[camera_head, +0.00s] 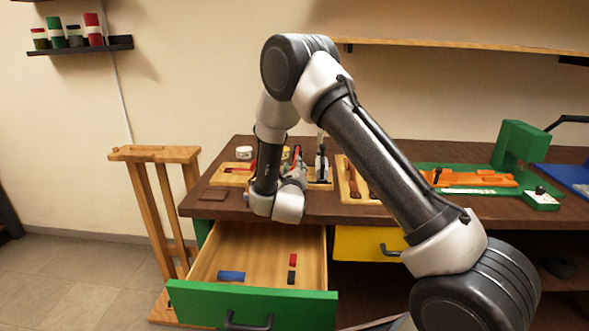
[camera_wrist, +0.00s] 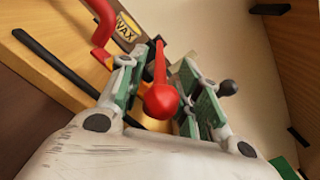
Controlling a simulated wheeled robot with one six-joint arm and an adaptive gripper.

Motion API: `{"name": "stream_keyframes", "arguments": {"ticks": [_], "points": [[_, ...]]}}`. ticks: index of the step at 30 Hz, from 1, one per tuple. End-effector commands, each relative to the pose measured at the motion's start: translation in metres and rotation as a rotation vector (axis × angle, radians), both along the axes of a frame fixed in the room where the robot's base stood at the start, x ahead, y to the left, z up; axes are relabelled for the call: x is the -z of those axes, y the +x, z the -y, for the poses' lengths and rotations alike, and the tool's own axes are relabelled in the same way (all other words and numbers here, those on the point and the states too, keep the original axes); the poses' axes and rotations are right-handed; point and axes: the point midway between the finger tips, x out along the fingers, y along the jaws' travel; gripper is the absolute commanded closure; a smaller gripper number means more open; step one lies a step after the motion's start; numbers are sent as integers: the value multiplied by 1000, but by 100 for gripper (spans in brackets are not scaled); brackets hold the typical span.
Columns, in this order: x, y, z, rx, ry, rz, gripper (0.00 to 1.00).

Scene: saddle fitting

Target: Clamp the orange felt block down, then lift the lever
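My gripper (camera_wrist: 158,72) is open in the wrist view, with its two green-padded fingers apart. A red lever with a round red knob (camera_wrist: 160,101) stands between them; I cannot tell whether either finger touches it. In the head view my gripper (camera_head: 297,170) is over the wooden fixture board (camera_head: 232,178) at the bench's left part, and my wrist hides much of that board. A red bent part (camera_wrist: 102,30) is left of the fingers in the wrist view. I cannot make out the orange felt block in either view.
A black-knobbed handle (camera_wrist: 229,87) is close beside the right finger. The open green-fronted drawer (camera_head: 250,303) juts out below, holding a blue block (camera_head: 231,276) and smaller red and dark blocks. A green board with an orange fixture (camera_head: 475,178) lies to the right.

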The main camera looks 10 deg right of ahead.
Motion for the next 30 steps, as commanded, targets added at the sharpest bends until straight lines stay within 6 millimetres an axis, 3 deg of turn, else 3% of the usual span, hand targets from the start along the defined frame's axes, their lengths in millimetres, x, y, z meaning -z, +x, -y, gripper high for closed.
{"name": "stream_keyframes", "arguments": {"ticks": [1,6,19,30], "points": [[0,0,0,0,0,0,74],[0,0,0,0,0,0,100],[-4,-1,0,1,7,-25,100],[-52,5,2,1,81,-223,100]]}}
